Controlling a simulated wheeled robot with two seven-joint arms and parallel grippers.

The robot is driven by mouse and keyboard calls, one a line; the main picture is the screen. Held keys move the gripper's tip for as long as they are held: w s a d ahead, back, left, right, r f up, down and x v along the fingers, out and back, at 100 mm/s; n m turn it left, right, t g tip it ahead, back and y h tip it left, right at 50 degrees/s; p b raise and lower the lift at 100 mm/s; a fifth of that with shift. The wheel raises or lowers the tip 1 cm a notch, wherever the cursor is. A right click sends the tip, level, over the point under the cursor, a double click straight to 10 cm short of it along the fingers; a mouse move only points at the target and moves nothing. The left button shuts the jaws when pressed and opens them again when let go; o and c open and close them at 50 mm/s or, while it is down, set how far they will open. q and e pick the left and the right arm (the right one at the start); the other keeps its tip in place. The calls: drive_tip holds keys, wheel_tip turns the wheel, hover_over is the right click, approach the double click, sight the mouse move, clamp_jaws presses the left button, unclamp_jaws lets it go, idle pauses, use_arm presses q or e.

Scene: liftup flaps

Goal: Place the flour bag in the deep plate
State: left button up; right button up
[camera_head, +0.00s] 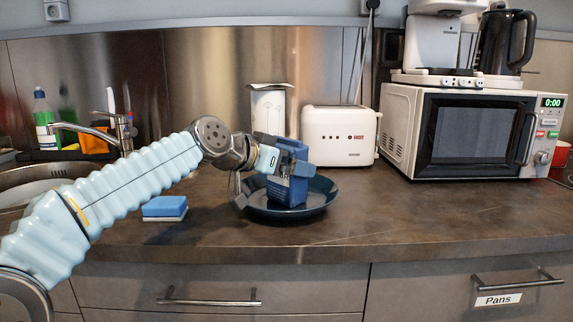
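The dark blue deep plate (318,205) sits on the counter near its front edge. A blue bag (291,190), which I take to be the flour bag, is upright and slightly tilted over the middle of the plate. Its lower part is inside the plate's rim; whether its base touches the plate I cannot tell. My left gripper (293,166) reaches in from the left at the bag's upper part, with fingers against it, and appears shut on it. The gripper partly hides the bag. My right gripper is not in view.
A blue-and-white sponge (165,207) lies left of the plate. Behind stand a white toaster (338,136), a light canister (270,105) and a microwave (465,135). The sink (45,175) and tap are at left. The counter right of the plate is clear.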

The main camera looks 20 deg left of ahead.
use_arm(q)
drive_tip(key=b+v, duration=0.1)
drive_tip(key=v, duration=1.1)
